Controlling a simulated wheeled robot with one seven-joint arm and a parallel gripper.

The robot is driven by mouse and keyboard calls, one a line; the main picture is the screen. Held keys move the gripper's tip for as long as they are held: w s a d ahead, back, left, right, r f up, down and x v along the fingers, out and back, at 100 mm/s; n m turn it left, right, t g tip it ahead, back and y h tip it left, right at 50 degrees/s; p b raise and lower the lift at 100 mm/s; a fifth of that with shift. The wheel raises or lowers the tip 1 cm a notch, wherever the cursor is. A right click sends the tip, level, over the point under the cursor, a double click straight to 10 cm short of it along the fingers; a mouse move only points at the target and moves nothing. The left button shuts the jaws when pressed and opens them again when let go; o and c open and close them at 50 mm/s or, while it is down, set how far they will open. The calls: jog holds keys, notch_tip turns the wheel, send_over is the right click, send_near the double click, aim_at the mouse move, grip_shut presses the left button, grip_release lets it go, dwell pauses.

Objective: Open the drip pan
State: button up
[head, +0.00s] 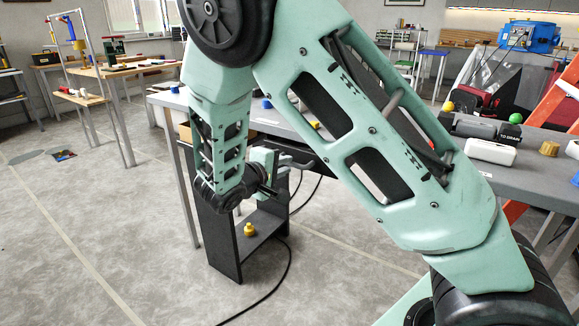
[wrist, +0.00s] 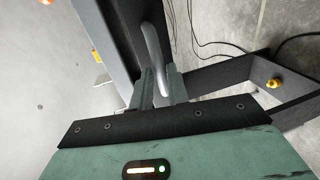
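A grey curved handle (wrist: 153,48) stands out from a dark, flat-faced unit (wrist: 118,22) in the wrist view. I take this unit to hold the drip pan, but the pan itself is not clearly distinguishable. My gripper (wrist: 160,86) has one finger on each side of the handle's near part. The fingers are apart; whether they press on the handle cannot be told. In the head view my gripper (head: 279,160) is beside the handle (head: 301,164), just under the table edge, partly hidden by my wrist.
A black open stand (head: 222,240) is below my gripper, with a yellow fitting (head: 249,230) on its shelf.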

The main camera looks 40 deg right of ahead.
jog(key=shift+x, duration=1.45)
grip_shut()
jog(key=f+v, duration=0.2)
jog(key=v, duration=0.7)
jog(key=f+p+v, duration=0.1)
jog(key=v, duration=0.8)
jog(key=shift+a+f+p, duration=0.3)
jog(key=shift+a+f, duration=0.05)
jog(key=shift+f, duration=0.05)
jog(key=shift+s, duration=0.1)
grip_release()
